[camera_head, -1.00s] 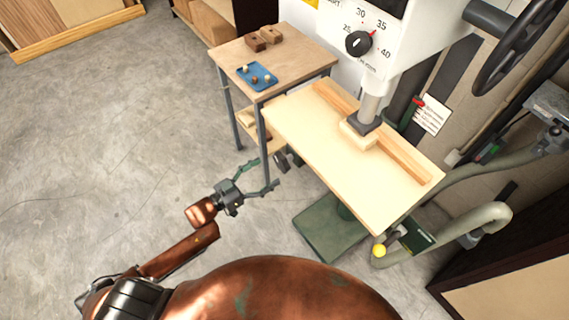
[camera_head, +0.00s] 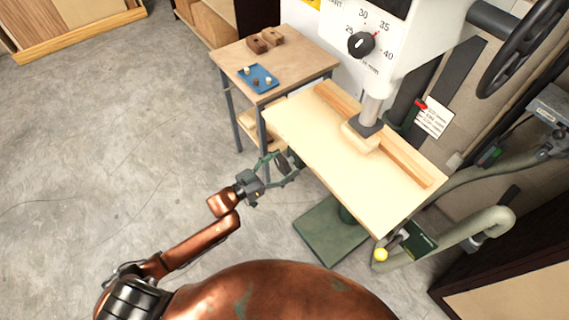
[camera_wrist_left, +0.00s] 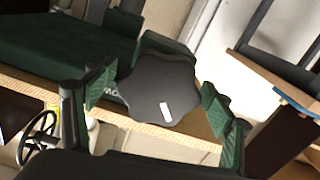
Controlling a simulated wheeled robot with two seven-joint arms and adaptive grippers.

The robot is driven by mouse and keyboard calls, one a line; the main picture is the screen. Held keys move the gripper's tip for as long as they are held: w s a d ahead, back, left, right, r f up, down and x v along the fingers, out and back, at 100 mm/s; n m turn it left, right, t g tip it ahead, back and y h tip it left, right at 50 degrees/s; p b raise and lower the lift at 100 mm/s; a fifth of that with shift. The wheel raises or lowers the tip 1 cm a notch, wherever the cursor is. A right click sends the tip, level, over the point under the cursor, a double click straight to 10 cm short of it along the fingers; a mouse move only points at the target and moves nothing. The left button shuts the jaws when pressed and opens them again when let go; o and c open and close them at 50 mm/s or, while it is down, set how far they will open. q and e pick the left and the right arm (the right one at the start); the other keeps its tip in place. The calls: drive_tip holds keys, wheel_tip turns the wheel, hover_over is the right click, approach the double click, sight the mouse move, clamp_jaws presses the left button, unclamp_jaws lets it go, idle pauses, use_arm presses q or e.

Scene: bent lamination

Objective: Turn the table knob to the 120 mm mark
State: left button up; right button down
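The table knob (camera_wrist_left: 160,86) is black and lobed, with a white pointer mark towards its lower right in the left wrist view. In the head view the knob (camera_head: 282,164) shows small and dark under the table's left edge, partly hidden by my gripper. My left gripper (camera_head: 285,168) is open, with its green-padded fingers on either side of the knob. In the left wrist view there are gaps between the pads and the knob. Lettering behind the knob is mostly covered, and I cannot read a 120 mm mark. My right gripper is not in view.
The pale machine table (camera_head: 350,180) has a wooden fence and block on top. A side table (camera_head: 230,58) with a blue tray (camera_head: 258,78) stands behind to the left. A separate dial knob (camera_head: 361,44) is on the machine head. The floor at left is clear.

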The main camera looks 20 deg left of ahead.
use_arm(q)
drive_tip(key=c, duration=0.8)
drive_tip(key=shift+c, duration=1.3)
drive_tip(key=shift+m, duration=0.3)
